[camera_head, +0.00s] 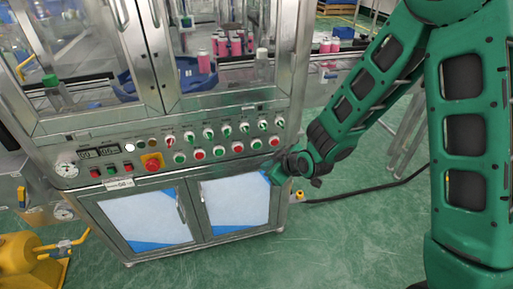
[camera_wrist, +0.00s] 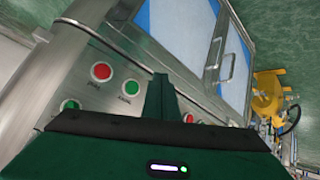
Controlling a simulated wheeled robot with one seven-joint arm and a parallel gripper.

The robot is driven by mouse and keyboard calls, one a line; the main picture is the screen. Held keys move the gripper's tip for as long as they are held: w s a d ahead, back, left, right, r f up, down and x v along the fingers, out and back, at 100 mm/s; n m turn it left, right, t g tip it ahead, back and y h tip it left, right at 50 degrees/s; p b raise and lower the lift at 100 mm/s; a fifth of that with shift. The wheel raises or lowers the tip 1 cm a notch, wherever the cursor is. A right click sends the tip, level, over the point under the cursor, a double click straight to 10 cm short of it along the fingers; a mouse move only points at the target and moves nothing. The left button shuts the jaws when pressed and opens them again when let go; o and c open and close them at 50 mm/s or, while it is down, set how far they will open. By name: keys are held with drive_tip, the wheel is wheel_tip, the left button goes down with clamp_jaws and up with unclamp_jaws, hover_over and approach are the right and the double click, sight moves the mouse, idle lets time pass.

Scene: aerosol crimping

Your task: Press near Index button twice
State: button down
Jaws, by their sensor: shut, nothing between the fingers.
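The machine's slanted control panel (camera_head: 215,147) carries rows of red and green push buttons. My gripper (camera_head: 272,171) is at the panel's lower right edge, beside the right end of the lower button row. In the wrist view my closed green fingers (camera_wrist: 160,88) point over the panel, with a green button (camera_wrist: 131,88) just left of the fingertips and a red button (camera_wrist: 101,72) further left. Small labels lie beside both, too blurred to read surely, so I cannot tell which is Index. The fingers are shut and empty. Contact with a button is not visible; the fingers hide part of the panel.
Cabinet doors with handles (camera_head: 180,205) are below the panel. A red emergency button on a yellow base (camera_head: 152,162) and a gauge (camera_head: 67,169) sit at the left. Yellow equipment (camera_head: 30,255) stands lower left. A black cable (camera_head: 365,190) crosses the open green floor at right.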

drive_tip(key=w+a, duration=0.2)
drive_tip(key=w, duration=0.5)
drive_tip(key=shift+w+a+r, duration=0.1)
drive_tip(key=shift+w+a, duration=0.1)
drive_tip(key=shift+w, duration=0.5)
idle(2.8)
drive_tip(key=shift+s, duration=0.15)
drive_tip(key=shift+s+d, duration=0.2)
drive_tip(key=shift+s, duration=0.55)
drive_tip(key=s, duration=0.2)
drive_tip(key=s+d, duration=0.1)
drive_tip(key=s, duration=0.1)
drive_tip(key=shift+s+d, duration=0.2)
drive_tip(key=shift+s, duration=0.1)
drive_tip(key=shift+d, duration=0.1)
idle(0.9)
